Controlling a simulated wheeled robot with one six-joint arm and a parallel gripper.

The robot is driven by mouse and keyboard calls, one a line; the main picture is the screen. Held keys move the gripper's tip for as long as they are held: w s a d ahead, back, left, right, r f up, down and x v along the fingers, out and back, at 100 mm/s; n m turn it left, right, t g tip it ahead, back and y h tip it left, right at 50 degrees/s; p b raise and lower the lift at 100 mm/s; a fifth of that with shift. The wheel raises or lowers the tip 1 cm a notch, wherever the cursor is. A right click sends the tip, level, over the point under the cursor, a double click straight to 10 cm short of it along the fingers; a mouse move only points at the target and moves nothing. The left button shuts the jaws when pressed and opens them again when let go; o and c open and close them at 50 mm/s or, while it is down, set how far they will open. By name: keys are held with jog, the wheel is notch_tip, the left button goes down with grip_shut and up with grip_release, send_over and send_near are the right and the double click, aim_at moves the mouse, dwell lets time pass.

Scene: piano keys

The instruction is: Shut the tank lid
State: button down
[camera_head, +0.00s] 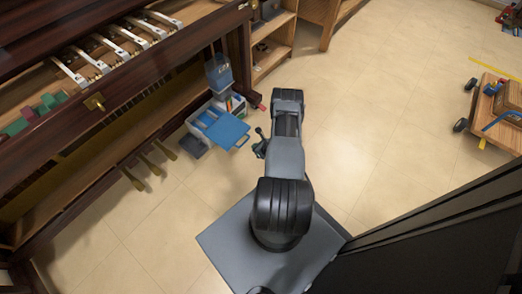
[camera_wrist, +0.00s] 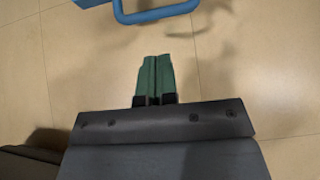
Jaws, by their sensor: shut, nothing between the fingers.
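The tank (camera_head: 196,127) is a pale box with blue parts, on the floor beside the piano in the head view. A flat blue panel that looks like its lid (camera_head: 228,131) sticks out on the side towards my arm, seemingly swung open. A blue handle loop (camera_wrist: 157,16) shows at the top edge of the wrist view, with a corner of blue beside it. My gripper (camera_head: 259,135) is just right of the lid in the head view. Its green fingers (camera_wrist: 155,76) are together and empty, pointing towards the handle with a gap between. Most of the lid is outside the wrist view.
The open piano (camera_head: 95,100) with brass pedals (camera_head: 150,164) stands at left. A blue container (camera_head: 218,74) is behind the tank, and a wooden shelf (camera_head: 272,50) is beyond. A wheeled wooden cart (camera_head: 492,112) is far right. The tiled floor between is clear.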

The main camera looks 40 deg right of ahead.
jog(key=w, duration=0.1)
jog(key=w+f+b, duration=0.1)
jog(key=w, duration=0.2)
jog(key=shift+w+a+f+b, duration=0.25)
jog(key=shift+w+a+b, duration=0.05)
jog(key=shift+w+a, duration=0.1)
jog(key=shift+d, duration=0.1)
